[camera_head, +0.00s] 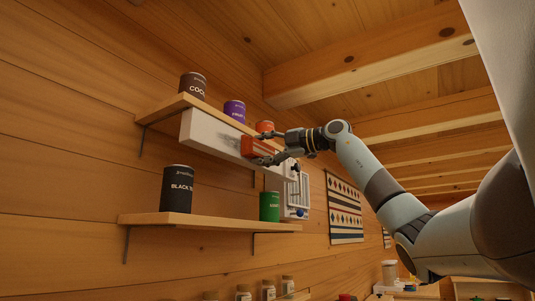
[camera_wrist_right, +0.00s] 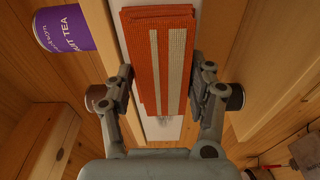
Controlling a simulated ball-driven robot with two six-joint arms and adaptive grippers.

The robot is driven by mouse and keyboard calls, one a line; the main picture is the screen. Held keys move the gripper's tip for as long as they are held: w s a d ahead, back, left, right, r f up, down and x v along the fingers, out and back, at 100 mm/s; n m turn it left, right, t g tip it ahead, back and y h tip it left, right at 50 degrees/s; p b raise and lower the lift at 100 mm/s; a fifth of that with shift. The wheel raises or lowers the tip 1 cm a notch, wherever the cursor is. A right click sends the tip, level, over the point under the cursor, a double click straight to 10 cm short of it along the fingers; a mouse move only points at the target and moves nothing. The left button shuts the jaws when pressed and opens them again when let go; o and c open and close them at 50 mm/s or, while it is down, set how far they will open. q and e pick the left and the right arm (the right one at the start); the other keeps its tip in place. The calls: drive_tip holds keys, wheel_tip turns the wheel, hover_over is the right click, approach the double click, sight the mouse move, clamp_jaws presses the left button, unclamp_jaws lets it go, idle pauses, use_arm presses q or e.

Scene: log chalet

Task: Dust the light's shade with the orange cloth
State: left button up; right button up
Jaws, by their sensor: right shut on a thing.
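The light's shade (camera_head: 208,133) is a long white box under the upper shelf, with a grey smudge on its front. My right gripper (camera_head: 270,148) is shut on the folded orange cloth (camera_head: 252,148), which has pale stripes. The cloth is in front of the shade's right part; I cannot tell whether it touches. In the right wrist view the cloth (camera_wrist_right: 150,60) stands between the fingers (camera_wrist_right: 160,90) and hides much of the white shade (camera_wrist_right: 163,131). Some grey dust shows just past the cloth's edge. My left gripper is in neither view.
The upper shelf (camera_head: 172,106) bears a brown, a purple (camera_head: 235,110) and an orange tin close above the shade. The lower shelf (camera_head: 200,222) holds a black tin (camera_head: 176,190) and a green tin (camera_head: 269,206). A white rack (camera_head: 299,190) hangs to the right.

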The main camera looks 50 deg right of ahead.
drive_tip(key=shift+s+a, duration=0.2)
drive_tip(key=shift+a, duration=1.9)
drive_tip(key=shift+s+a, duration=0.15)
drive_tip(key=shift+a, duration=1.95)
drive_tip(key=shift+s+a+p, duration=0.1)
drive_tip(key=shift+a+p, duration=0.3)
drive_tip(key=shift+a, duration=0.95)
drive_tip(key=shift+s+a+p, duration=0.15)
drive_tip(key=shift+a+p, duration=0.15)
drive_tip(key=shift+a, duration=1.85)
drive_tip(key=shift+s, duration=0.1)
drive_tip(key=shift+s+f+b, duration=0.1)
drive_tip(key=shift+s+b, duration=0.15)
drive_tip(key=shift+b, duration=0.25)
drive_tip(key=b, duration=0.4)
approach(215, 134)
drive_tip(key=shift+w+a, duration=0.35)
drive_tip(key=shift+a, duration=0.15)
